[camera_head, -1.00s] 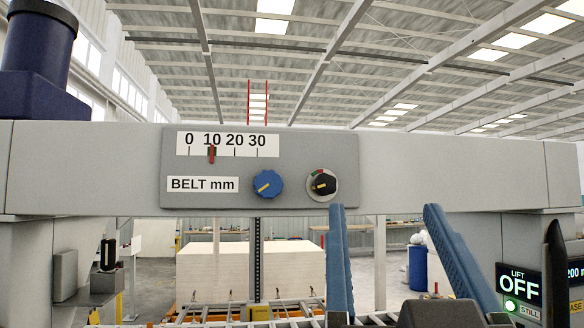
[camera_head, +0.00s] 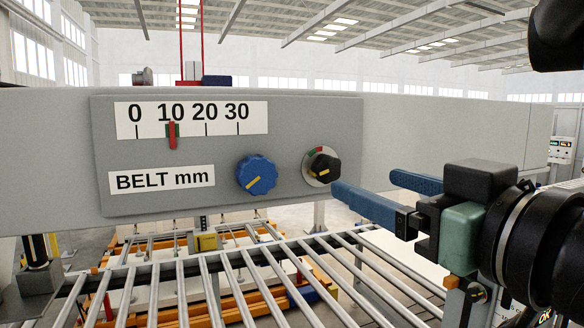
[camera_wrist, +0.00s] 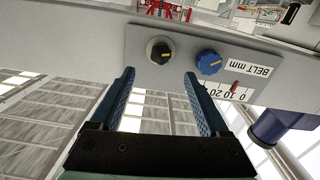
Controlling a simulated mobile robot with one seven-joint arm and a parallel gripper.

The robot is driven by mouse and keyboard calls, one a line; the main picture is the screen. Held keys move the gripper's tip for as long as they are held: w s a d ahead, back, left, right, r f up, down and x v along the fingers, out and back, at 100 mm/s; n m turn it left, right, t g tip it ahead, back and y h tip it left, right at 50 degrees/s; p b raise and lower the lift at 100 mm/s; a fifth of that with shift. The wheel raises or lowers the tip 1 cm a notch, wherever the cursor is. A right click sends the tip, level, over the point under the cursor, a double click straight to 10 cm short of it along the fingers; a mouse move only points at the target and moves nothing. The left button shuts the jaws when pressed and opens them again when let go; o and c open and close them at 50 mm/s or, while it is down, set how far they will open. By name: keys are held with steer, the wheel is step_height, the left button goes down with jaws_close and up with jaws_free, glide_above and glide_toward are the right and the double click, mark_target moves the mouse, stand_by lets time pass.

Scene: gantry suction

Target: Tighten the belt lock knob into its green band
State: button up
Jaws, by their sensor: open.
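The belt lock knob (camera_head: 325,167) is black with a yellow pointer line, on a grey panel (camera_head: 285,112). Its pointer points to the lower left. A short green and red band lies at the upper left of its round plate, and the pointer is not on the green. My gripper (camera_head: 364,184) is open and empty, to the right of the knob with its fingers pointing toward the panel. In the wrist view the black knob (camera_wrist: 160,50) shows beyond and between the open fingertips (camera_wrist: 158,72), apart from them.
A blue knob (camera_head: 257,175) sits left of the black one. The belt scale (camera_head: 191,115) has its red marker near 10, over a green patch. A roller conveyor (camera_head: 230,285) runs below the beam. The beam right of the panel is bare.

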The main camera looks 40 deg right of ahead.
mark_target(330, 170)
steer(key=x, duration=0.9)
steer(key=shift+w, duration=0.15)
jaws_close()
